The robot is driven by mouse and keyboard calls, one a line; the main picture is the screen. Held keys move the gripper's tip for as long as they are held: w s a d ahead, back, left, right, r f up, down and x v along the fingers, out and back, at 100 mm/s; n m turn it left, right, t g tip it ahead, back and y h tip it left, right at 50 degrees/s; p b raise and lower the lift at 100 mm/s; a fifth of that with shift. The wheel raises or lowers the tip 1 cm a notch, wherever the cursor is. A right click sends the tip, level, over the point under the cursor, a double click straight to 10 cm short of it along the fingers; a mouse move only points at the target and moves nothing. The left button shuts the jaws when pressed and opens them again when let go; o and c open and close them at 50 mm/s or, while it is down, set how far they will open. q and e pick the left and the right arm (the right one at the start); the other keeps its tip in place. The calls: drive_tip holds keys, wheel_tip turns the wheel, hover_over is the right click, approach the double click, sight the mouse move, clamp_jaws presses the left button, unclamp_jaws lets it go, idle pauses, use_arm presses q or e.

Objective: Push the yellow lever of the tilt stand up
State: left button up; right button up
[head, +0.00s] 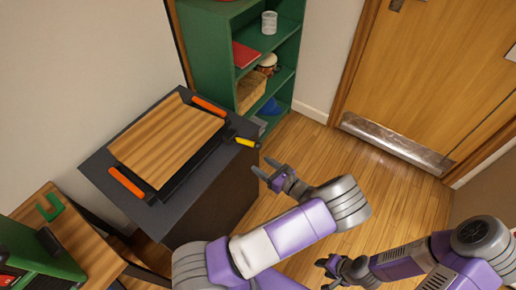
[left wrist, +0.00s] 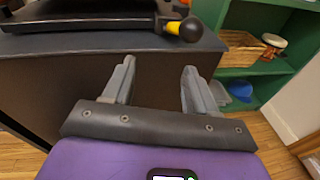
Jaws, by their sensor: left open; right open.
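The tilt stand (head: 165,142) lies on a dark cabinet, with a wooden top and orange bars at two ends. Its yellow lever (head: 246,142) sticks out at the right side, past the cabinet edge. In the left wrist view the lever (left wrist: 186,29) shows with a black round tip, above and beyond my fingers. My left gripper (head: 268,173) is open and empty, a little below and right of the lever in the head view, apart from it. It also shows in the left wrist view (left wrist: 158,85). My right gripper (head: 329,268) is open and empty, low over the floor.
The dark cabinet (head: 215,195) stands against the wall. A green shelf (head: 213,50) with a red book, a can and a basket (head: 251,91) stands behind it. A wooden table (head: 85,245) is at the lower left. The floor (head: 330,150) toward the door is clear.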

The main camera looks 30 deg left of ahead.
sight(258, 146)
use_arm(q)
drive_tip(key=w+a+r, duration=0.1)
drive_tip(key=a, duration=0.1)
drive_tip(key=w+a+r+t+b, duration=0.1)
drive_tip(key=w, duration=0.1)
drive_tip(key=w+a+r+m+t+b, duration=0.1)
drive_tip(key=w+a, duration=0.1)
drive_tip(key=shift+a+y, duration=0.3)
drive_tip(key=shift+y, duration=0.1)
clamp_jaws()
